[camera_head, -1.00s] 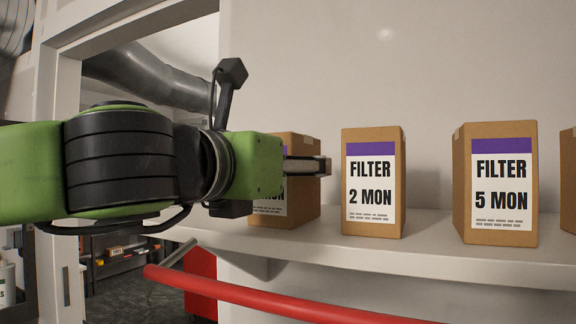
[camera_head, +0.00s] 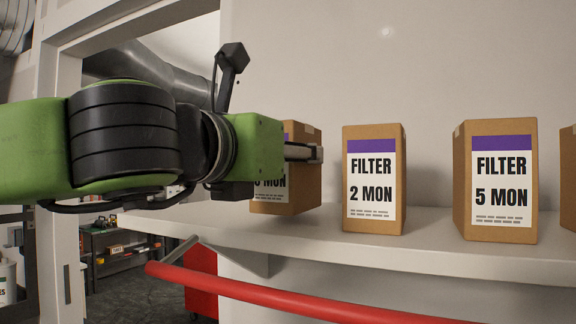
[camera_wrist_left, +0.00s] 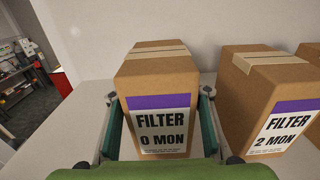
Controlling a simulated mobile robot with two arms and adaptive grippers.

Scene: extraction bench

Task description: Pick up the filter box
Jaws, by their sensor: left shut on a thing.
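The filter box held by my left gripper (camera_wrist_left: 160,97) is a brown carton with a purple band and a white label reading FILTER 0 MON (camera_wrist_left: 158,75). In the wrist view the gripper's fingers lie along its left and right sides, shut on it. In the head view my left gripper (camera_head: 303,152) partly covers this box (camera_head: 302,190) and much of its label. The box is upright; its underside is hidden, so I cannot tell whether it touches the shelf. My right gripper is out of view.
A FILTER 2 MON box (camera_head: 373,180) and a FILTER 5 MON box (camera_head: 497,182) stand to the right on the white shelf (camera_head: 420,247), with another carton at the right edge. A red bar (camera_head: 290,297) runs in front below. A white wall stands behind.

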